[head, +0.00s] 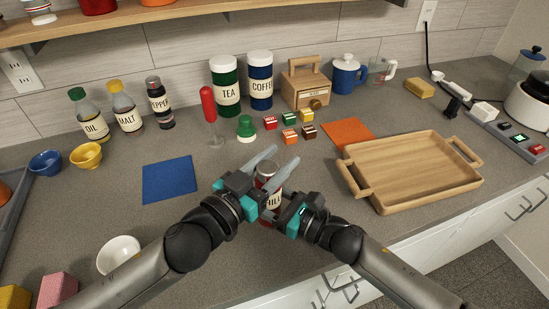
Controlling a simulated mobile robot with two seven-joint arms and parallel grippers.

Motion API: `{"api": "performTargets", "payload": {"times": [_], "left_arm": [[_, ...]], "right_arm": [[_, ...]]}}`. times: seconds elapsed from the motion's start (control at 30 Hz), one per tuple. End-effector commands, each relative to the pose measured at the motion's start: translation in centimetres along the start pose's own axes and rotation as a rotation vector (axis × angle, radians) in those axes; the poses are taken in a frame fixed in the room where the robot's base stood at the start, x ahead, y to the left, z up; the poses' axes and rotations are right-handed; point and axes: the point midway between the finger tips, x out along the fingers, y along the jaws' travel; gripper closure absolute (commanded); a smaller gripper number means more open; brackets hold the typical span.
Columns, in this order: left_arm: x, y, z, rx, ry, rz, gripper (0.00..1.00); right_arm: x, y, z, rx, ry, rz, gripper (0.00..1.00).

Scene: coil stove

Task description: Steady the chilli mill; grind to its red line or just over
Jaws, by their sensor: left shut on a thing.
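The chilli mill (273,201) stands on the counter near the front, between my two grippers. Its label shows only in part, and the red line cannot be made out. My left gripper (259,172) is shut on the mill from the left. My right gripper (285,182) is close against the mill's right side, its grey finger reaching up past the top. The overlap of the fingers hides whether the right one is open or shut.
A wooden tray (418,172) lies to the right, and a blue mat (169,180) to the left. A white bowl (119,253) is at front left. Several small spice boxes (290,136), a green-capped shaker (246,127) and a red-handled tool (208,104) stand behind.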

Motion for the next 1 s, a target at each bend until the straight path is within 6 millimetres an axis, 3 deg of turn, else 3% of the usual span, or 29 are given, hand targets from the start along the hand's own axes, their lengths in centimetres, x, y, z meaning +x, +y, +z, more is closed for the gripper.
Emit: {"api": "performTargets", "payload": {"times": [1.0], "left_arm": [[-0.8, 1.9, 0.0, 0.003, 0.0, 0.896, 1.0]], "right_arm": [[0.1, 0.2, 0.0, 0.0, -0.002, 0.004, 0.97]]}}
